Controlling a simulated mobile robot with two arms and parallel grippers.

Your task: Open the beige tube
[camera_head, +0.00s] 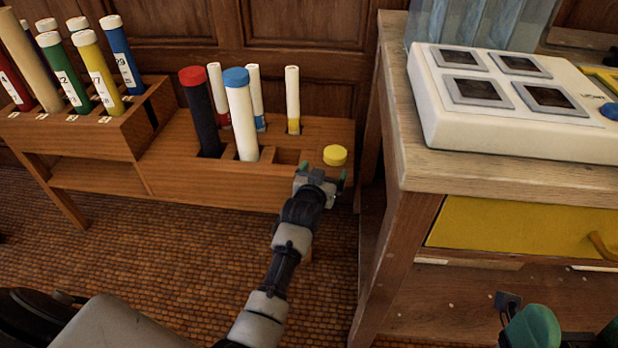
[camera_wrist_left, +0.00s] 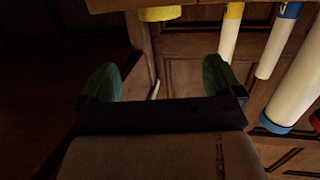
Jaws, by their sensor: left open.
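A plain beige tube (camera_head: 30,62) stands leaning in the left rack, among labelled coloured tubes; its top is near the picture's upper left edge. My left gripper (camera_head: 322,173) is open and empty at the front right of the lower wooden stand, far to the right of the beige tube. Its two green fingers stand apart in the left wrist view (camera_wrist_left: 161,85). A yellow cap (camera_head: 335,155) lies on the stand just beyond the gripper, and also shows in the left wrist view (camera_wrist_left: 160,14). My right gripper (camera_head: 565,332) is partly cut off at the lower right.
The stand (camera_head: 190,182) holds a black tube with a red cap (camera_head: 200,112), a white tube with a blue cap (camera_head: 242,118) and thinner white tubes. A wooden table (camera_head: 480,172) with a white device (camera_head: 500,100) and yellow drawer stands close at right. The floor in front is clear.

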